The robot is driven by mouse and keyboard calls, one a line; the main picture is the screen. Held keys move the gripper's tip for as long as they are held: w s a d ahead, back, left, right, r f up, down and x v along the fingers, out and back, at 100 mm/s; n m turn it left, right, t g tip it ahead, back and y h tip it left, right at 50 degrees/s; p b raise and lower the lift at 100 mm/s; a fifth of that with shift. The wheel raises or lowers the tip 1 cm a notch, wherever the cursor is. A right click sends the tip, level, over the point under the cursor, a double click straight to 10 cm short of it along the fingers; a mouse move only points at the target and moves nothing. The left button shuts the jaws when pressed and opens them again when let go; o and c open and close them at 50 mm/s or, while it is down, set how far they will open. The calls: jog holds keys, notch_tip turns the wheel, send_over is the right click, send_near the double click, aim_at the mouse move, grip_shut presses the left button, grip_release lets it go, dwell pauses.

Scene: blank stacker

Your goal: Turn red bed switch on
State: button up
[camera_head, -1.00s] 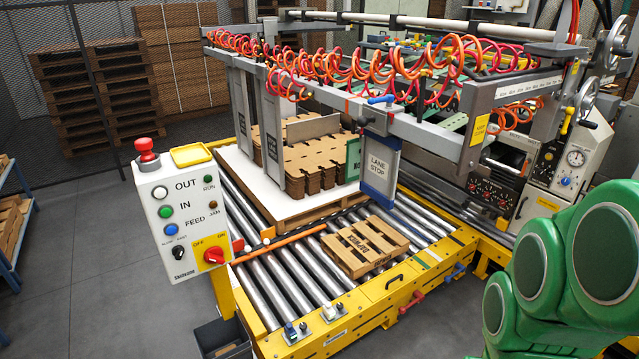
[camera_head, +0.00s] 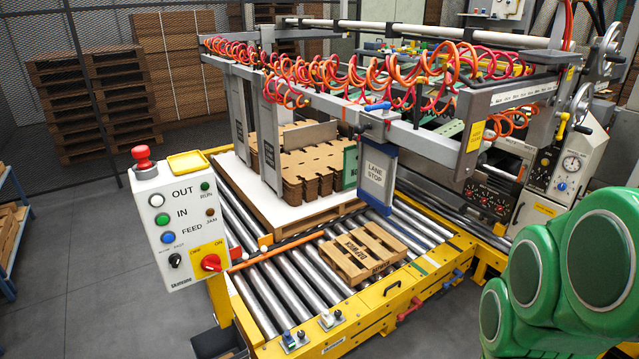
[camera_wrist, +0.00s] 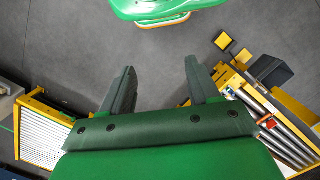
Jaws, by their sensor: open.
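The red bed switch (camera_head: 211,263) is a red rotary knob on a yellow plate marked OFF and ON, low on the right of the white control box (camera_head: 170,225). The box stands on a yellow post at the left in the head view. The knob's handle lies slantwise; I cannot tell for sure which mark it points to. My gripper (camera_wrist: 160,82) shows in the wrist view with its two dark fingers apart and nothing between them, above grey floor. The switch is not in the wrist view. In the head view only my green arm shows at the lower right.
The roller bed (camera_head: 290,290) has a small wooden pallet (camera_head: 362,252) on it and a yellow front edge. Behind it stand a white board with stacked cardboard and a LANE STOP sign (camera_head: 377,180). A red mushroom button (camera_head: 142,158) tops the control box. Grey floor is free at the left.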

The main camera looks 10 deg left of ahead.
jog(key=w+a+f, duration=0.1)
jog(key=w, duration=0.2)
jog(key=w+a+f+n+t, duration=0.1)
jog(key=w, duration=0.2)
jog(key=w+a+f+n+t, duration=0.1)
jog(key=w, duration=0.2)
jog(key=shift+w, duration=0.1)
jog(key=shift+c, duration=1.4)
jog(key=w+a+f+n+t+y, duration=0.2)
jog(key=w+a+f+n+t, duration=0.15)
jog(key=w+a, duration=0.6)
jog(key=w+a+f+n+t+y, duration=0.1)
jog(key=w+a+f+n+t, duration=0.25)
jog(key=w+a, duration=0.6)
jog(key=n+t+y, duration=0.6)
jog(key=n+y, duration=0.3)
jog(key=y, duration=0.1)
send_near(212, 269)
jog(key=w+a, duration=0.1)
jog(key=shift+x, duration=3.85)
